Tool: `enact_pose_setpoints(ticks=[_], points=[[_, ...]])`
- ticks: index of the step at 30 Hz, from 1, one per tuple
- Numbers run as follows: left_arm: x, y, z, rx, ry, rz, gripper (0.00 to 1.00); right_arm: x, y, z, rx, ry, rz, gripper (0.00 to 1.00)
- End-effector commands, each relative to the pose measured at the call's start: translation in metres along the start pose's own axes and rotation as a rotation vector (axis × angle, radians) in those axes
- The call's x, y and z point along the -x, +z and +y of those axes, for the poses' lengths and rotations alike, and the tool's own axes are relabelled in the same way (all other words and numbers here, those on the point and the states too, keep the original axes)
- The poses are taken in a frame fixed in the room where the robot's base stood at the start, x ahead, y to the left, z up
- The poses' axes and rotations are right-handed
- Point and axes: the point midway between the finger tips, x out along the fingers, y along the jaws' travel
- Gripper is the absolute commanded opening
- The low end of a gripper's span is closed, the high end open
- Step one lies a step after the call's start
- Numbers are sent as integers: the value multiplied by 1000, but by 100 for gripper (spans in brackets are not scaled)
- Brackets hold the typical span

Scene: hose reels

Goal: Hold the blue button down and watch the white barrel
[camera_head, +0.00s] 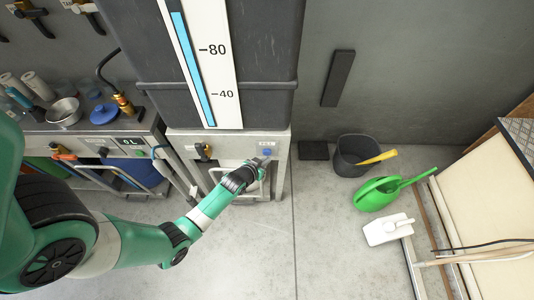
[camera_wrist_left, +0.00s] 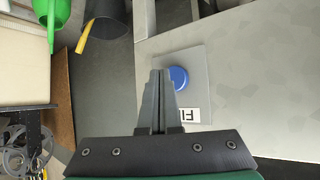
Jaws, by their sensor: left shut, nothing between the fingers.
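The blue button (camera_head: 267,152) sits on a pale panel below the dark grey tank (camera_head: 270,50). It also shows in the left wrist view (camera_wrist_left: 180,78) on a grey plate with a partly hidden label. My left gripper (camera_head: 262,163) is shut and empty, with its fingertips at the button's edge. In the wrist view the gripper (camera_wrist_left: 160,74) overlaps the button's left side; I cannot tell whether it touches. The tank carries a white gauge (camera_head: 216,75) with a blue bar and marks 40 and 80. I see no white barrel. My right gripper is not in view.
A workbench (camera_head: 125,128) with a metal bowl (camera_head: 64,111), a brass fitting (camera_head: 124,104) and a "0L" display (camera_head: 129,142) stands at left.

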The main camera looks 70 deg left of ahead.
Motion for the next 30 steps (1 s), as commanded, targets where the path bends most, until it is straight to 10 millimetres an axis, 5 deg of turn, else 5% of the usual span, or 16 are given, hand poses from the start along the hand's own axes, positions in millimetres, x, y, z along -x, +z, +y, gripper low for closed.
enact_pose_setpoints(ticks=[30], points=[[-8, -6, -6, 0, 0, 0, 0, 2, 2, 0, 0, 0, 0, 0]])
